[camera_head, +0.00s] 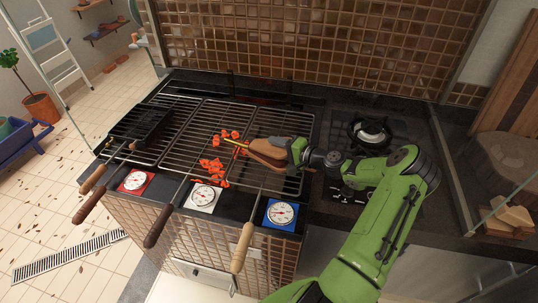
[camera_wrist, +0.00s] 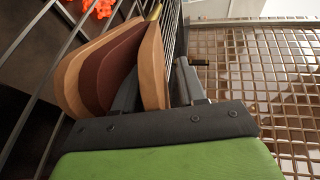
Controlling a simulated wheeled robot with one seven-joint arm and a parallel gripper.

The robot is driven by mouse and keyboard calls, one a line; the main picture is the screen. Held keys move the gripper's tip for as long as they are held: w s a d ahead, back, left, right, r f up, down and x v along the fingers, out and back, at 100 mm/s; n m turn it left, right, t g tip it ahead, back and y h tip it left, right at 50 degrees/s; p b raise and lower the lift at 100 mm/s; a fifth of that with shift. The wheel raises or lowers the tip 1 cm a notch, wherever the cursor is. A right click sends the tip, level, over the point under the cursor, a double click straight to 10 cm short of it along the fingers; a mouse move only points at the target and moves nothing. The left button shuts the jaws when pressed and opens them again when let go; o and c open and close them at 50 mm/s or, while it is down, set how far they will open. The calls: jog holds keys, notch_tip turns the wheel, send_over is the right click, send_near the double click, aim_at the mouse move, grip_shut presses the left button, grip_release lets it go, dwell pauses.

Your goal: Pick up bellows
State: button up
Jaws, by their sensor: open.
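The bellows (camera_head: 268,154), with tan wooden boards and a dark brown middle, lies on the right part of the grill grate, its thin yellowish nozzle pointing left. My gripper (camera_head: 283,143) is open at its right end. In the wrist view the bellows (camera_wrist: 88,72) stands on edge, and my gripper (camera_wrist: 160,85) has one dark finger over the bellows and the other to its right. One tan board shows between the fingers. Whether either finger touches it I cannot tell.
Orange-red coals (camera_head: 212,165) lie around the bellows. Long wooden handles (camera_head: 242,248) stick out over the grill's front edge, near the red, white and blue dials (camera_head: 281,214). A gas burner (camera_head: 371,133) is to the right. A tiled wall (camera_head: 310,45) rises behind.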

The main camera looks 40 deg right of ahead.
jog(key=shift+s, duration=0.15)
jog(key=shift+c, duration=0.4)
grip_shut()
dwell(0.8)
